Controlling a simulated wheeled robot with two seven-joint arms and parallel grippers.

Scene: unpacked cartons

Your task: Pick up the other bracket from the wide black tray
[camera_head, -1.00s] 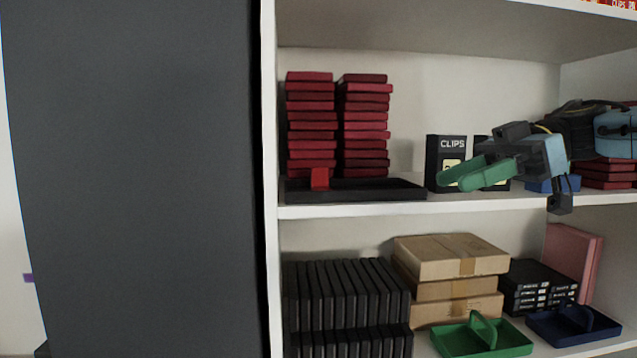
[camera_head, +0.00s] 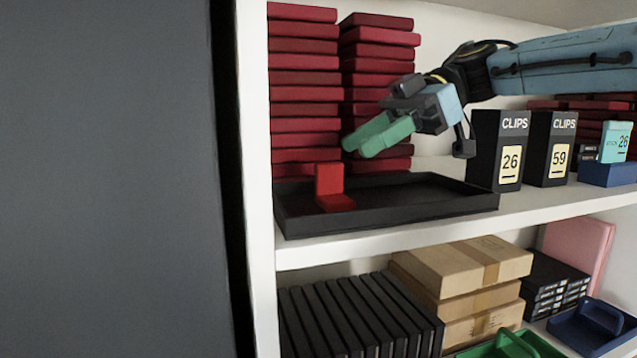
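A red L-shaped bracket (camera_head: 329,190) stands in the left part of the wide black tray (camera_head: 400,216) on the upper shelf. The rest of the tray is empty. My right gripper (camera_head: 363,146) reaches in from the right and hangs above the tray, up and to the right of the bracket, apart from it. Its green fingers point left and slightly down. They look close together, and I cannot tell whether there is a gap between them. I see nothing held in them. My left gripper is out of view.
Two stacks of red boxes (camera_head: 304,88) stand behind the tray. Black CLIPS boxes (camera_head: 497,150) and a blue tray (camera_head: 608,174) are to its right. A white upright (camera_head: 255,150) and a dark panel (camera_head: 110,180) are at the left.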

